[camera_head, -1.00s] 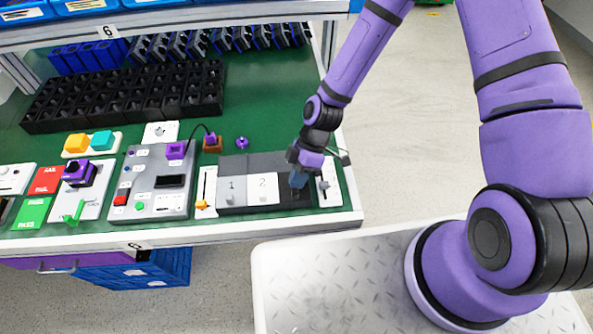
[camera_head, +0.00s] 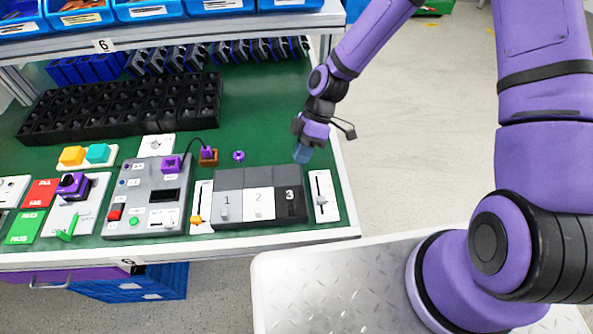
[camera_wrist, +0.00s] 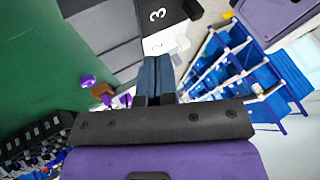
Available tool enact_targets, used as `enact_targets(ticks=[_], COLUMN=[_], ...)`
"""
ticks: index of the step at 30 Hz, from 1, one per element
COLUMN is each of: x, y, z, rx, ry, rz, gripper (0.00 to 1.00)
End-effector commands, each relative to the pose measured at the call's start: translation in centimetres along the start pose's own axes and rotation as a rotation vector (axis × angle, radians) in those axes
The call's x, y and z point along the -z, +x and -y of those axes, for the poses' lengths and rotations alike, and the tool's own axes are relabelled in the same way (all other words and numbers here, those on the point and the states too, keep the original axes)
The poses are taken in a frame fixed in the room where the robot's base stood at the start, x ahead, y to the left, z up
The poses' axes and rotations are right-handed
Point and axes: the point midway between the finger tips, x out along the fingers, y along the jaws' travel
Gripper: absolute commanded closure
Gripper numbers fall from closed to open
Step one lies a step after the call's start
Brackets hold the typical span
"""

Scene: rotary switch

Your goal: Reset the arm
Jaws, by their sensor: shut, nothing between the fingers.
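My purple arm reaches over the right end of the green bench. My gripper (camera_head: 302,153) points down with its blue-grey fingers shut and empty. It is above the green surface, behind the switch panel with keys 1, 2 and 3 (camera_head: 258,203), and apart from it. The black key 3 (camera_head: 290,203) is now uncovered. In the wrist view the shut fingers (camera_wrist: 156,78) point toward the panel, where the number 3 (camera_wrist: 157,15) shows.
A white slider plate (camera_head: 322,196) lies right of the panel and another with an orange knob (camera_head: 196,219) lies left. A grey control box (camera_head: 150,197) sits further left. A black rack (camera_head: 120,108) and blue bins (camera_head: 140,8) are behind. Open floor lies right.

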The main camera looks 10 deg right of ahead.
Motion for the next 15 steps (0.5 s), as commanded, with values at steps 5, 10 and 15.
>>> enact_targets(ticks=[5, 10, 15], x=[0.0, 0.0, -0.1], y=[-1.7, -2.1, -2.4], z=[-0.1, 0.0, 0.0], rx=[-0.001, 0.000, -0.006], ry=[0.001, 0.000, 0.008], rz=[0.000, -0.001, 0.008], gripper=[1.00, 1.00, 1.00])
